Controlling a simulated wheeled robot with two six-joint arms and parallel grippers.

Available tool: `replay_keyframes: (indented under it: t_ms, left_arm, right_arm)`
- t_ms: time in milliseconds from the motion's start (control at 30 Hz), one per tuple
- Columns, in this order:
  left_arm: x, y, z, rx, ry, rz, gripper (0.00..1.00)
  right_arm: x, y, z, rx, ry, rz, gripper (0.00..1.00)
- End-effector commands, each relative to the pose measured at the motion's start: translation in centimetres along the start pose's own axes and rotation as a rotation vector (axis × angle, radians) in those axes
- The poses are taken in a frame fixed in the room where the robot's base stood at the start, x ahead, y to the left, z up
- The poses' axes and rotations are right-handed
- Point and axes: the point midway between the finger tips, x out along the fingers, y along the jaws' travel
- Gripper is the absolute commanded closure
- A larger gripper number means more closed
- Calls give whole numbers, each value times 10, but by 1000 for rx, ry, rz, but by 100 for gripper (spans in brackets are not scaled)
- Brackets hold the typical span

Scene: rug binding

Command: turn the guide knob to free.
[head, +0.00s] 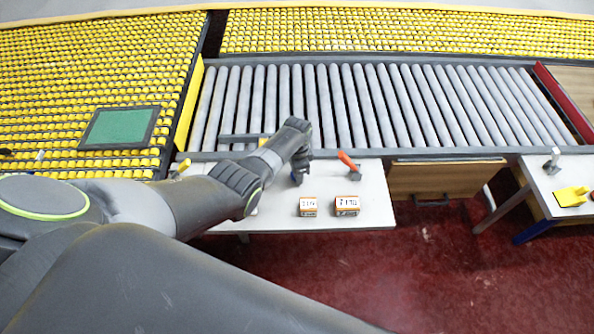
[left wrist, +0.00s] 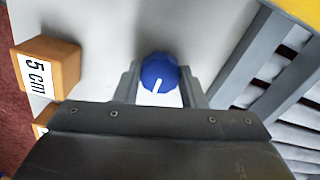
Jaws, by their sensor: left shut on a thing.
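The guide knob is a round blue knob (left wrist: 160,68) with a white pointer line, seen in the left wrist view on a white table top. Its line points toward the near side, tilted slightly left. My left gripper (left wrist: 159,80) has one finger on each side of the knob and is shut on it. In the head view my left gripper (head: 301,166) reaches down to the table, and a bit of the blue knob (head: 297,178) shows below it. Any scale marks around the knob are hidden or too small to read. My right gripper is not in view.
Two orange blocks with white labels, left (head: 308,207) and right (head: 347,206), stand on the white table (head: 375,200) near an orange-handled lever (head: 347,160). A roller conveyor (head: 350,105) lies behind. A wooden drawer (head: 445,180) and another table with a yellow piece (head: 571,196) are to the right.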

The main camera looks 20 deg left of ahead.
Motion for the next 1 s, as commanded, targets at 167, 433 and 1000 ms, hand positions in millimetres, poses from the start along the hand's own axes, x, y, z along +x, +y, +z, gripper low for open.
replay_keyframes:
  t_ms: [167, 433, 1000]
  left_arm:
    - [-2, -2, -2, 4, 3, -4, 86]
    - [-1, -1, -1, 2, 2, -3, 41]
    - [-25, -1, 0, 1, 1, -3, 41]
  right_arm:
    - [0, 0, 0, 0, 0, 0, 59]
    - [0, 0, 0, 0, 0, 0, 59]
    - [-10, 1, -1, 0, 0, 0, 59]
